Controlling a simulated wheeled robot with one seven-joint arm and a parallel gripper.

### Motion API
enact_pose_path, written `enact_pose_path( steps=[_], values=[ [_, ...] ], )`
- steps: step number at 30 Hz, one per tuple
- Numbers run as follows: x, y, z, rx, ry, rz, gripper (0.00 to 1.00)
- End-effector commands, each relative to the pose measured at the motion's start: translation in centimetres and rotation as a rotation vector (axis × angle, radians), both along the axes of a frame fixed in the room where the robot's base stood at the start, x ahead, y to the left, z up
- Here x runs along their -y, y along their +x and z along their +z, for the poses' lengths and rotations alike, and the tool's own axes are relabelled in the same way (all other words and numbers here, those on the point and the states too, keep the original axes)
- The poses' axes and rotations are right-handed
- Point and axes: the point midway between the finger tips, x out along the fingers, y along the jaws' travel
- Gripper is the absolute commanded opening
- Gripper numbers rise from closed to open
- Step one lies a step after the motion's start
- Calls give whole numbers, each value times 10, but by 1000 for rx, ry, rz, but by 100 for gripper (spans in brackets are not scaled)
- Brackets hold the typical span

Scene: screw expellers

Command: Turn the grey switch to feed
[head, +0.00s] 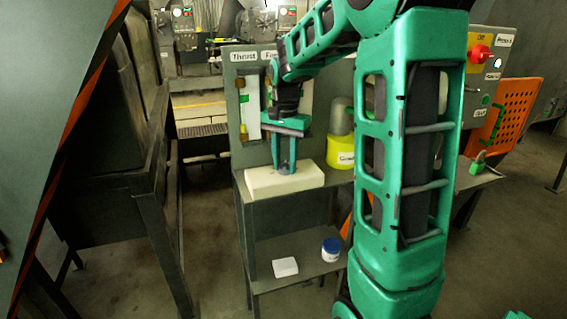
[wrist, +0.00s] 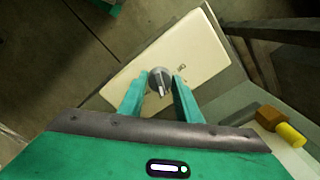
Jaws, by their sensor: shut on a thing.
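The grey switch (wrist: 159,76) is a small round knob with a pale pointer bar, on the top face of a cream box. The cream box (head: 261,184) lies on the table; it also shows in the wrist view (wrist: 203,45). My gripper (head: 284,171) points down over the box, with its two green fingers on either side of the switch; they also show in the wrist view (wrist: 160,86). It is shut on the switch. A small dark mark beside the switch is too small to read.
A grey panel (head: 238,94) labelled "Thrust", with a second label partly covered, stands behind the box. A yellow container (head: 346,158) is to the right. A white piece (head: 285,267) and a blue-white jar (head: 331,248) lie on the lower shelf. A control box (head: 484,80) is at right.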

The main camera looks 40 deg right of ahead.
Motion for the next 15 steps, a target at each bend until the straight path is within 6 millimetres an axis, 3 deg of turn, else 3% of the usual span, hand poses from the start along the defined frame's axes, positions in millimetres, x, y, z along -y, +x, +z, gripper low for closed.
enact_pose_path(
  steps=[11,12,14,15],
  values=[
    [2,3,2,9,-3,-7,8],
    [2,3,2,9,-3,-7,36],
    [2,2,2,9,-4,-6,49],
    [2,2,2,8,-3,-6,49]
  ],
)
